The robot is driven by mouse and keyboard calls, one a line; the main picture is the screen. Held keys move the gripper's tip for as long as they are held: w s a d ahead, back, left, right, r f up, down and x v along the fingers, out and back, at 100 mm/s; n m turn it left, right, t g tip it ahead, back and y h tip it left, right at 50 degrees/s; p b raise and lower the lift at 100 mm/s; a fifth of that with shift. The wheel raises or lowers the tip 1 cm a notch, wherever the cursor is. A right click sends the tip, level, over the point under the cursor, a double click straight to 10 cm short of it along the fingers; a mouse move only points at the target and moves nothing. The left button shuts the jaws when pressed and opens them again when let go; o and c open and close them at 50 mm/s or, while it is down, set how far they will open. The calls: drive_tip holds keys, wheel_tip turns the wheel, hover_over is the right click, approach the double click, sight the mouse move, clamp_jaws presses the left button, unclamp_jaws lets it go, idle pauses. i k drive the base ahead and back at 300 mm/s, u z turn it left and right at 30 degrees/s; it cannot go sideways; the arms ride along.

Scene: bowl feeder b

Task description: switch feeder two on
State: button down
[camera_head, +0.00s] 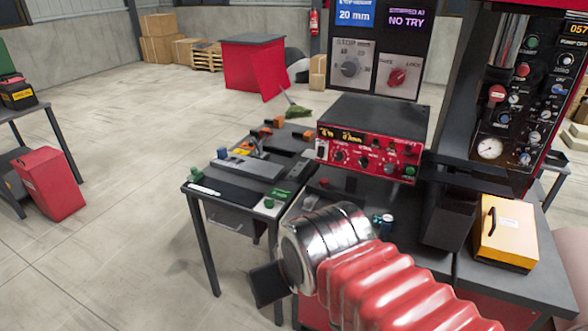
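A red control box (368,148) with a dark top sits on the workbench in the middle. Its front has a yellow-lit display (342,134), several knobs, a white-and-black rocker switch (320,149) at the left end and a green button (410,171) at the right end. I cannot read a label naming feeder two, nor tell the switch's position. My red ribbed arm comes in from the lower right and ends in a silver wrist in front of the bench. Part of my gripper (268,284), a dark plate, shows below the wrist; its fingertips are not clear. It is apart from the box.
A panel above the box has two dials (350,66) and screens reading "20 mm" and "NO TRY". A tall control column (525,100) with a gauge stands right. A yellow case (506,232) sits on the right bench. A small table (200,189) holds tools.

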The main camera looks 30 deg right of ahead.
sight(321, 149)
drive_tip(key=u, duration=0.5)
drive_tip(key=k, duration=0.75)
drive_tip(key=u, duration=0.6)
drive_tip(key=i, duration=1.9)
drive_tip(key=z, duration=0.75)
drive_tip(key=i, duration=0.55)
drive_tip(key=z, duration=0.7)
drive_tip(key=i, duration=0.5)
drive_tip(key=z, duration=0.35)
